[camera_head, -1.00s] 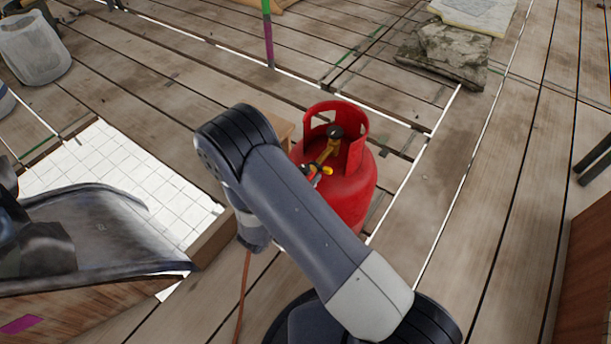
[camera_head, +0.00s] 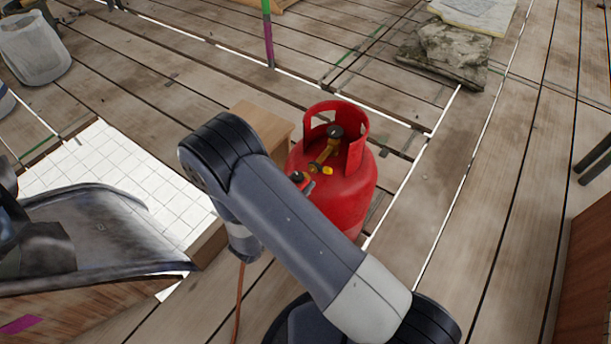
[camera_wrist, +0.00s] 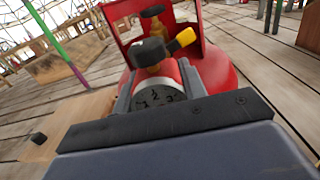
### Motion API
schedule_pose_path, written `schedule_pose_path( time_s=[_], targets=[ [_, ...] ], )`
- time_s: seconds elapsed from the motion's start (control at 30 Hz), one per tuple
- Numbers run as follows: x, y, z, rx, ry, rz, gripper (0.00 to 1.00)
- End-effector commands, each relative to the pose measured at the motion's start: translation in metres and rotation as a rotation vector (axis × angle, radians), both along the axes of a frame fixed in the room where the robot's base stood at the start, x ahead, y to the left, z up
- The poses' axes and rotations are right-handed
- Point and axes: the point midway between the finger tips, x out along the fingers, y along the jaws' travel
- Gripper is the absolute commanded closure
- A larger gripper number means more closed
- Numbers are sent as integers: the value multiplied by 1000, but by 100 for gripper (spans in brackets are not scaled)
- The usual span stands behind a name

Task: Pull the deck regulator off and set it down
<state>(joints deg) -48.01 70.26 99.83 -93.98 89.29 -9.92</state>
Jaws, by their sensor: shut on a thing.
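The red gas cylinder (camera_head: 345,195) stands upright on the deck, with a brass valve (camera_head: 328,152) inside its open collar. The valve also shows in the wrist view (camera_wrist: 152,28). My gripper (camera_wrist: 160,86) is shut on the regulator (camera_wrist: 158,97), a round grey and red part with dark marks on its face. A black and yellow fitting (camera_wrist: 165,46) lies just beyond it, in front of the valve. I cannot tell whether the regulator still touches the valve. My arm hides most of the gripper in the head view.
A wooden box (camera_head: 262,124) stands left of the cylinder, partly behind my arm. An orange hose (camera_head: 239,295) hangs below the arm. A white tiled patch (camera_head: 120,165) and a grey tray-like thing (camera_head: 95,235) lie left.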

Motion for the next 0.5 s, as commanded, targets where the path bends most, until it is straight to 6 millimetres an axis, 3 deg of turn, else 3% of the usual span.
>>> schedule_pose_path(
  time_s=[0.5],
  targets=[
    [-16,14,0,0,-1,1,97]
  ],
)
